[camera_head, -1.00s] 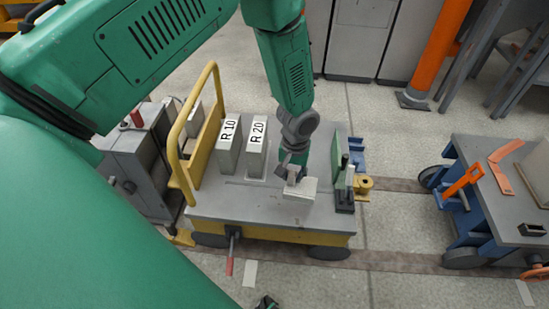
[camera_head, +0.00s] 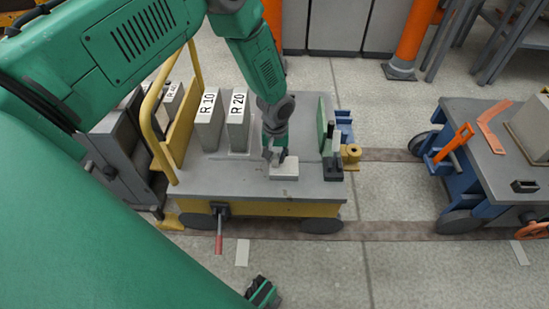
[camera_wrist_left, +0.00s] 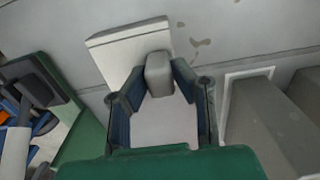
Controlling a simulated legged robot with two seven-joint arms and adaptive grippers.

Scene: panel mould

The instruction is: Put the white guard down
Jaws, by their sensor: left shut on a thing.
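The white guard (camera_head: 285,170) is a pale, flat piece, roughly level, at the cart's (camera_head: 225,183) grey top near its front edge. I cannot tell whether it touches the top. My left gripper (camera_head: 275,155) reaches down from above and is shut on the guard. In the left wrist view the guard (camera_wrist_left: 128,48) shows beyond and between the fingers, with a grey raised knob between them. The fingers hide part of the guard. A dark and green piece (camera_head: 263,293) at the bottom edge may be my right gripper; its jaws cannot be made out.
Two grey blocks marked R 10 (camera_head: 208,122) and R 20 (camera_head: 238,125) stand left of my left gripper. A green upright plate and a dark clamp (camera_head: 333,165) stand at the cart's right end. A yellow rail (camera_head: 150,115) borders the left end. A blue cart (camera_head: 480,150) stands right.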

